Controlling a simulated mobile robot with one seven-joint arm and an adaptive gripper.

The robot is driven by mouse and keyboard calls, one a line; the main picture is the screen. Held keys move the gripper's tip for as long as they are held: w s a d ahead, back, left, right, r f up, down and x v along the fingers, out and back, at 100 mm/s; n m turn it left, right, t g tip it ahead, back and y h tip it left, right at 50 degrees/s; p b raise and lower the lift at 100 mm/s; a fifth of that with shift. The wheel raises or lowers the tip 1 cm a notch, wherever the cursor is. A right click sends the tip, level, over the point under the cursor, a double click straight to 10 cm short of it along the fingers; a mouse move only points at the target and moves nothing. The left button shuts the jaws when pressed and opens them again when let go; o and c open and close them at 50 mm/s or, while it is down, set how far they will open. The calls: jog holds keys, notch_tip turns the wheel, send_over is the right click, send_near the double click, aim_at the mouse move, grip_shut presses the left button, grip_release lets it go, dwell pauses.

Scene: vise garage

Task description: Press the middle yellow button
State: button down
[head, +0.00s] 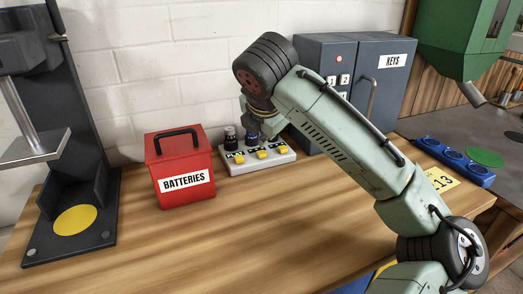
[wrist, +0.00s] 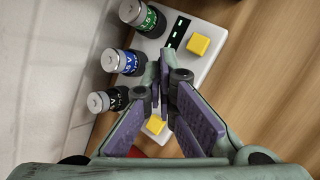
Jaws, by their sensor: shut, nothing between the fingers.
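The white button panel (head: 262,164) lies on the wooden bench with a row of yellow buttons. The left button (head: 238,158), middle yellow button (head: 261,154) and right button (head: 282,150) show in the head view. My gripper (wrist: 166,76) is shut and empty, pointing down over the panel's middle. In the wrist view its fingers hide the middle button, while the outer buttons show above (wrist: 199,44) and below (wrist: 155,124) the fingers. I cannot tell whether the fingertips touch the middle button.
Batteries stand along the panel's back: green-labelled (wrist: 147,18), blue-labelled (wrist: 122,61) and dark-labelled (wrist: 108,99), close beside my fingers. A red BATTERIES box (head: 183,170) stands left of the panel. A grey KEYS cabinet (head: 372,70) stands behind right. The bench front (head: 270,215) is clear.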

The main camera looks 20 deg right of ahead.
aim_at(265, 152)
notch_tip(265, 152, up, 5)
jog(key=p, duration=0.4)
jog(key=shift+p, duration=0.35)
dwell(0.5)
